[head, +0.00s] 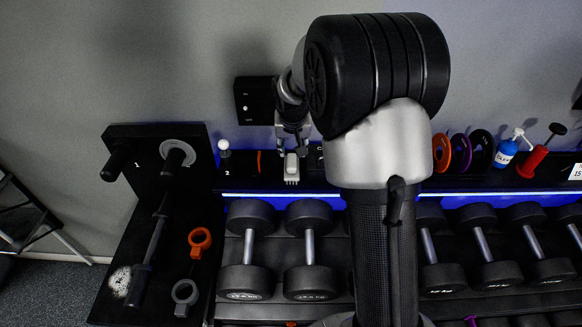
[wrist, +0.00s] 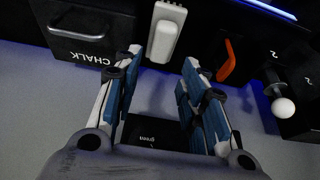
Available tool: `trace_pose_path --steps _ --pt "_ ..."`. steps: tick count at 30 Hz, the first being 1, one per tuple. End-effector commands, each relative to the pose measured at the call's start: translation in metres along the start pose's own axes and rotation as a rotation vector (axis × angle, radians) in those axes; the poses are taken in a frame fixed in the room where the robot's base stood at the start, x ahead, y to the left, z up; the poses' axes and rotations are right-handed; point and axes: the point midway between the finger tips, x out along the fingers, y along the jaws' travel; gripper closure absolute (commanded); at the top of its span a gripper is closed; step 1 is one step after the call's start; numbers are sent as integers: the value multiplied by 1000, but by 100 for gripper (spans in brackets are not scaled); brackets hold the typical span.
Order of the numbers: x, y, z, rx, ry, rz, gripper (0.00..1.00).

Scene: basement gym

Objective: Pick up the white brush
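The white brush (head: 292,170) is a small white block on the dark shelf along the wall, below my gripper in the head view. In the wrist view the white brush (wrist: 166,30) lies just beyond the fingertips, its near end in line with the gap between them. My gripper (head: 292,148) is open and empty. In the wrist view its blue-padded fingers (wrist: 162,60) stand wide apart, one to each side of the gap. My arm hides the shelf right of the brush in the head view.
A black chalk box (wrist: 90,22) and an orange item (wrist: 228,60) flank the brush. A white-knobbed item (head: 224,146) stands farther left. A black wall box (head: 254,101) is behind my gripper. Dumbbells (head: 310,250) fill the rack below. A spray bottle (head: 507,150) stands right.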

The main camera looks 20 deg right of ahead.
Motion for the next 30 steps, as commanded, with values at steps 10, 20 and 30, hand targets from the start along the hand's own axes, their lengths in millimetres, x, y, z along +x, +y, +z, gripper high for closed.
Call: trace_pose_path --steps 10,20,30 --pt "40 0 0 -1 1 0 62" --pt "84 -3 2 0 -1 0 62" --pt "91 -3 2 -1 1 -1 62"
